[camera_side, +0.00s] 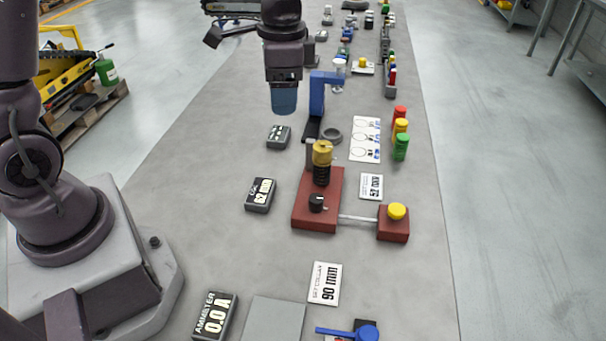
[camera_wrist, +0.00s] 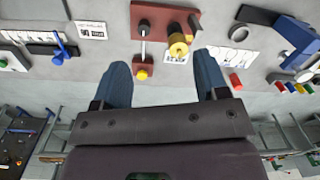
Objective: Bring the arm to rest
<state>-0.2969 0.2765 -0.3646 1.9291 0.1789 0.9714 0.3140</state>
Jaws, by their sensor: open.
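My gripper (camera_side: 284,100) hangs above the long grey table, fingers down, in the upper middle of the side view. Its blue fingers overlap in that view. In the wrist view my gripper (camera_wrist: 163,72) has its two blue fingers wide apart with nothing held between them. A red base (camera_side: 304,217) with a black spring and a yellow cap (camera_side: 322,152) stands on the table, nearer the side camera than my gripper. The yellow cap also shows in the wrist view (camera_wrist: 179,48). A yellow button (camera_side: 397,211) sits on a small red block joined by a rod.
A blue stand (camera_side: 317,95) rises just right of my gripper. Red, yellow and green pieces (camera_side: 400,133) stand at the table's right. Dark meters (camera_side: 260,194) and cards (camera_side: 325,283) lie around. The table's left side near my base is mostly clear.

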